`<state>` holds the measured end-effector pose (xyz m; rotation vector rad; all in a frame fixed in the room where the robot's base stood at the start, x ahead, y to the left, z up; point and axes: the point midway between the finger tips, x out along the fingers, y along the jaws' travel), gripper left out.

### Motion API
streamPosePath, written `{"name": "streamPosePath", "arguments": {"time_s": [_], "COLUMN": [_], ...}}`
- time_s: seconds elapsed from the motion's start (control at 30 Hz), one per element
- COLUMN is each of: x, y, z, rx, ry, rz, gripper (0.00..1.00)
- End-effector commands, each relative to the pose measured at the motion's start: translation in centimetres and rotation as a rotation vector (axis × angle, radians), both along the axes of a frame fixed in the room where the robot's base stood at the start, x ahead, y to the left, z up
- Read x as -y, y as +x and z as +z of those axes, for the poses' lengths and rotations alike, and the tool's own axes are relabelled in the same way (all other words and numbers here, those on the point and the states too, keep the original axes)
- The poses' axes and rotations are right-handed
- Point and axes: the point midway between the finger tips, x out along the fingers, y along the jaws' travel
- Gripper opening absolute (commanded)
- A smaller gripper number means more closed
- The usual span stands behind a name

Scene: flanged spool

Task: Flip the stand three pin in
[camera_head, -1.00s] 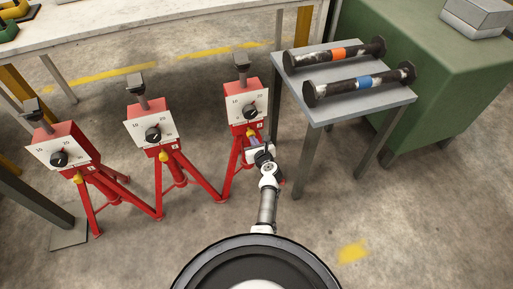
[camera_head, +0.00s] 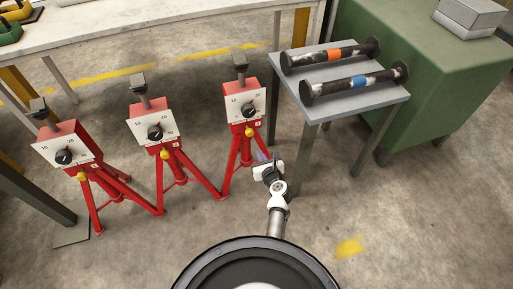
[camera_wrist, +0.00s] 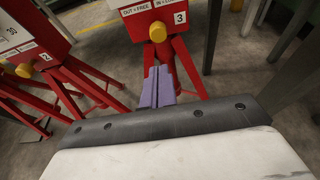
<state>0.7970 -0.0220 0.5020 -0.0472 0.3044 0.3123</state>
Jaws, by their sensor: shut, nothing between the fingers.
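The red stand three (camera_head: 243,108) is the rightmost of three red tripod stands, with a white dial plate and a black knob. Its yellow pin (camera_head: 250,132) sits below the plate. In the wrist view the yellow pin (camera_wrist: 157,32) shows under a label reading "OUT = FREE" and beside a plate marked 3 (camera_wrist: 180,17). My gripper (camera_wrist: 158,72) has its purple fingers shut with nothing between them, below the pin and apart from it. In the head view my gripper (camera_head: 262,157) is just right of and below the pin. How far the pin is pushed in cannot be told.
Stand two (camera_head: 155,130) and stand one (camera_head: 66,150) are to the left. A grey table (camera_head: 350,101) on the right holds two dark spools, one with an orange band (camera_head: 334,56), one with a blue band (camera_head: 362,81). Bare floor lies in front.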

Motion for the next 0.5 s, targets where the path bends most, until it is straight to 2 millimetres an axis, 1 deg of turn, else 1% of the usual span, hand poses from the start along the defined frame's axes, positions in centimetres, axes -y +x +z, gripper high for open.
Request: {"name": "streamPosePath", "arguments": {"time_s": [0.03,0.2,0.33,0.5], "x": [0.3,0.8,0.9,0.9], "y": [-0.8,-2.4,-2.8,-2.9], "z": [0.3,0.8,0.9,0.9], "rx": [-0.001,-0.001,-0.001,0.000], "ry": [-0.002,0.000,0.001,0.001], "rz": [-0.001,0.000,0.000,0.000], "gripper": [0.00,0.00,0.00,0.00]}}
